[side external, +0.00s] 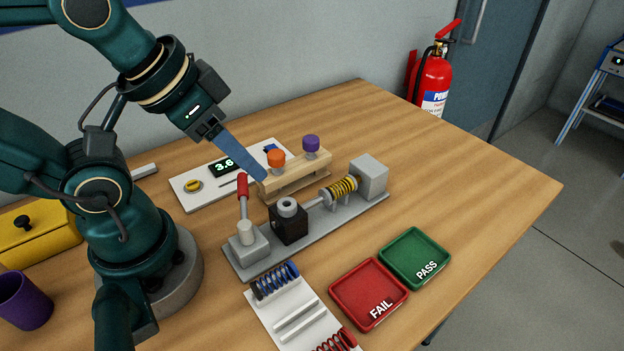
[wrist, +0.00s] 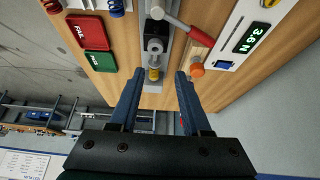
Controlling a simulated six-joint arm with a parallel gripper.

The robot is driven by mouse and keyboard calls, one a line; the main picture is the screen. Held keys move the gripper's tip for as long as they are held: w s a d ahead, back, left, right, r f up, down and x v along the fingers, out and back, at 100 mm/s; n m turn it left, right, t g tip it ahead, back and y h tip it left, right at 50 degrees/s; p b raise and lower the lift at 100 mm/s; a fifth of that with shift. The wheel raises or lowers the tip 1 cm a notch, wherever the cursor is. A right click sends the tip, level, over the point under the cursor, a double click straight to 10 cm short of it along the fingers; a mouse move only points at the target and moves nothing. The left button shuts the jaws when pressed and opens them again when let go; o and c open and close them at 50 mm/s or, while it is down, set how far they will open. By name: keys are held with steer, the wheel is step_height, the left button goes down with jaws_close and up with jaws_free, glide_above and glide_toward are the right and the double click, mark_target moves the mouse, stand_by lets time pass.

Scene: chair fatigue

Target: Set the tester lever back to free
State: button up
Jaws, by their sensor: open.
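The tester (side external: 330,214) is a long grey plate with a black block (side external: 289,222), a yellow-and-black spring (side external: 340,190) and a grey end block (side external: 369,177). Its lever (side external: 243,187) has a red handle on a metal stem and stands about upright at the plate's near-left end. In the wrist view the red handle (wrist: 199,36) slants right from its pivot, beyond the right finger. My gripper (side external: 262,177) is open and empty, pointing down above the tester area, apart from the lever. In the wrist view the spring (wrist: 154,74) shows between my fingertips (wrist: 158,75).
A wooden rack (side external: 297,178) with orange and purple knobs stands just behind the tester. A white panel (side external: 188,201) with a 3.6 display lies behind it. Red FAIL (side external: 369,293) and green PASS (side external: 415,258) trays and a spring card (side external: 295,312) lie in front. The right table end is clear.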

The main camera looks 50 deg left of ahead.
steer(key=shift+s, duration=0.25)
steer(key=c, duration=0.5)
steer(key=r+m, duration=0.1)
steer(key=w+r+g, duration=0.1)
steer(key=a+r+m+g, duration=0.1)
steer(key=shift+w+r+m+y, duration=0.3)
steer(key=shift+w+r, duration=0.05)
steer(key=shift+w, duration=0.05)
jaws_close()
steer(key=w+a+f+m+g, duration=0.2)
steer(key=w+f+g, duration=0.2)
steer(key=w, duration=0.5)
steer(key=shift+w+f+g+y, duration=0.2)
steer(key=shift+f+g+y, duration=0.1)
steer(key=shift+g, duration=0.8)
